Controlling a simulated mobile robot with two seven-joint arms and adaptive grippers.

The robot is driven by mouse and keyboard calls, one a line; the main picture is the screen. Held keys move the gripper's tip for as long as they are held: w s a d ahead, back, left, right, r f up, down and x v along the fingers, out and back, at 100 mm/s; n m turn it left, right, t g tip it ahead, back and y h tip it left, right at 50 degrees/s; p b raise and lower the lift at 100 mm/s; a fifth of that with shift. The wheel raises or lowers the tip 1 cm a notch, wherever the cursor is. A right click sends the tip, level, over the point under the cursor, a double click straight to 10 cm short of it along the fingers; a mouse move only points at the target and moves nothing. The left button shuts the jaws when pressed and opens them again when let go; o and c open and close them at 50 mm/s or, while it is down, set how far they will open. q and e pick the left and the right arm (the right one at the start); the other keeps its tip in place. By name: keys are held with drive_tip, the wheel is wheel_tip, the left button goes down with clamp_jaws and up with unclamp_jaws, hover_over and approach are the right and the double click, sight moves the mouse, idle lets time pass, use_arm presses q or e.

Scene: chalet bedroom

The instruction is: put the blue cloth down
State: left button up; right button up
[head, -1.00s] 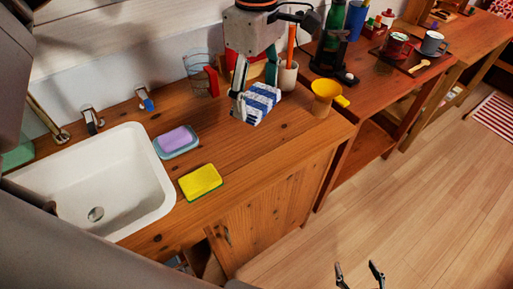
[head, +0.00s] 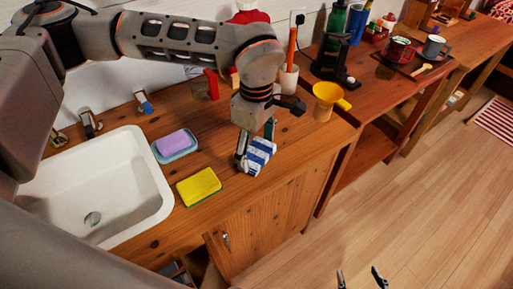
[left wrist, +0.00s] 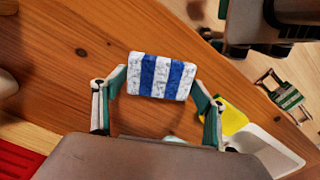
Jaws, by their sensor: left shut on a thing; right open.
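The blue cloth (head: 261,153), a small folded piece with blue and white stripes, is held over the wooden counter near its front edge, right of the yellow sponge. My left gripper (head: 256,148) is shut on it. In the left wrist view the cloth (left wrist: 160,77) lies between the two green-padded fingers. I cannot tell whether its underside touches the counter. My right gripper (head: 362,279) is open and empty, low in the head view over the floor.
A yellow sponge (head: 199,187), a purple soap on a blue dish (head: 174,145) and a white sink (head: 92,188) are to the left. A yellow funnel (head: 328,95) and an orange-handled tool in a white cup (head: 288,79) stand to the right. The wood around the cloth is clear.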

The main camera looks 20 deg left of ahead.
sight(256, 152)
use_arm(q)
drive_tip(key=shift+f, duration=0.2)
drive_tip(key=shift+f, duration=0.2)
drive_tip(key=o, duration=1)
drive_tip(key=shift+o, duration=0.2)
wheel_tip(256, 152, up, 12)
drive_tip(key=shift+r+p, duration=0.2)
drive_tip(key=shift+p, duration=0.2)
